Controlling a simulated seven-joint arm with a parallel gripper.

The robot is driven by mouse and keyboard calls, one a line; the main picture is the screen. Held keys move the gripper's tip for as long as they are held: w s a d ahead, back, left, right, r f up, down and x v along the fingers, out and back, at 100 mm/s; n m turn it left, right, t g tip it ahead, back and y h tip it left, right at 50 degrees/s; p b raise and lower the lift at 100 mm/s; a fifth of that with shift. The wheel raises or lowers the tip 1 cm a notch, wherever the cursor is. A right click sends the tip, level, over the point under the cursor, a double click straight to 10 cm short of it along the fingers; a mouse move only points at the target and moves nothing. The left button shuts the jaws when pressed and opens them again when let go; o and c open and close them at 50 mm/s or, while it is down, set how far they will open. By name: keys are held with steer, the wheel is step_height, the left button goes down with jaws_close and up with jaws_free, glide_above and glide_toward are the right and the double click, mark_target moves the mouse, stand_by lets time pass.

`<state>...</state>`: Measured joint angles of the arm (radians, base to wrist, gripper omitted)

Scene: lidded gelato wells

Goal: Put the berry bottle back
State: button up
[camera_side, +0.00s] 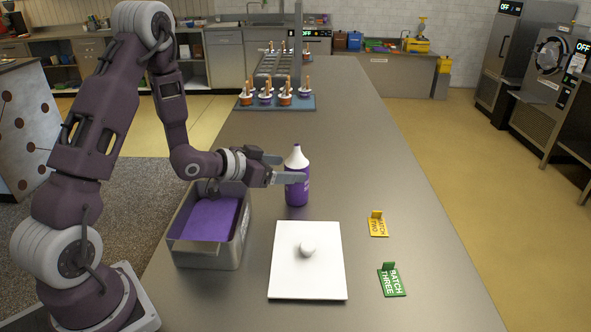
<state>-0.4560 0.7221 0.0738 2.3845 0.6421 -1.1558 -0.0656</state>
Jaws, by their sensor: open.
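The berry bottle (297,193), purple with a white shoulder and nozzle, stands upright on the counter just behind the white lid. My gripper (293,169) is open at the bottle's upper body, reaching in from the left. One finger crosses in front of the bottle and the other lies behind it at its left side. I cannot tell whether either finger touches it. The open metal well (212,253) of purple gelato (208,219) is below my wrist, its back part hidden by my arm.
The square white lid (308,283) with a round knob lies flat right of the well. A yellow "batch two" sign (377,228) and a green "batch three" sign (392,283) stand farther right. A blue tray (302,102) of several cups is at the back. The counter between is clear.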

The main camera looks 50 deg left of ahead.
steer(key=v, duration=0.3)
step_height(320, 180, up, 6)
steer(key=s+g+y, duration=0.2)
steer(key=y, duration=0.1)
steer(key=s+d+r+g, duration=0.2)
steer(key=s+d, duration=0.2)
steer(key=s, duration=0.4)
steer(key=s+d+r+g+h, duration=0.1)
steer(key=s+d+r, duration=0.2)
steer(key=s, duration=0.6)
steer(key=s+d+r+n+g, duration=0.1)
steer(key=s+d, duration=0.3)
steer(key=s, duration=0.5)
steer(key=shift+d+r+g+h, duration=0.3)
steer(key=shift+d+r+g, duration=0.1)
steer(key=shift+r+g, duration=0.35)
